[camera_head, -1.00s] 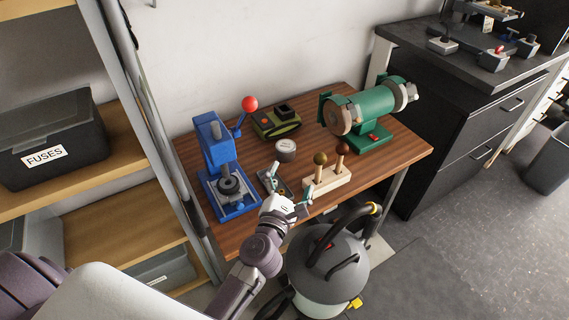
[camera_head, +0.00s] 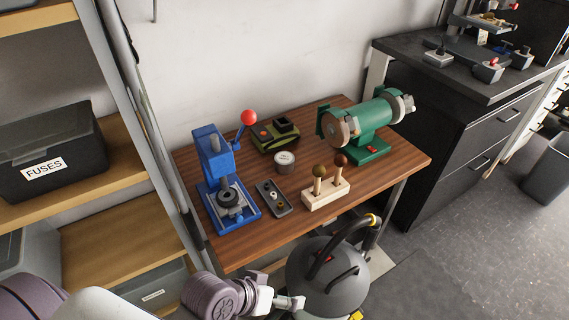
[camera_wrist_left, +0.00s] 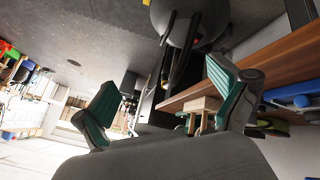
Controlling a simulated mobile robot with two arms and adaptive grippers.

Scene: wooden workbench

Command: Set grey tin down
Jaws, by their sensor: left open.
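The grey tin (camera_head: 285,158), a short round can with a pale lid, stands upright on the wooden workbench (camera_head: 240,258), near its middle. Nothing holds it. My left gripper (camera_head: 291,302) is in front of the bench's near edge, low in the head view and well apart from the tin. In the left wrist view the two green-padded fingers of my left gripper (camera_wrist_left: 161,78) are spread with nothing between them. I cannot make out the tin in the left wrist view. My right gripper is not in view.
Around the tin are a blue press (camera_head: 214,165), a green-black device (camera_head: 275,136), a green bench grinder (camera_head: 369,125), a wooden block with two handled tools (camera_head: 326,194) and a dark tray (camera_head: 273,199) of small parts. A grey vacuum (camera_head: 325,280) stands before the bench.

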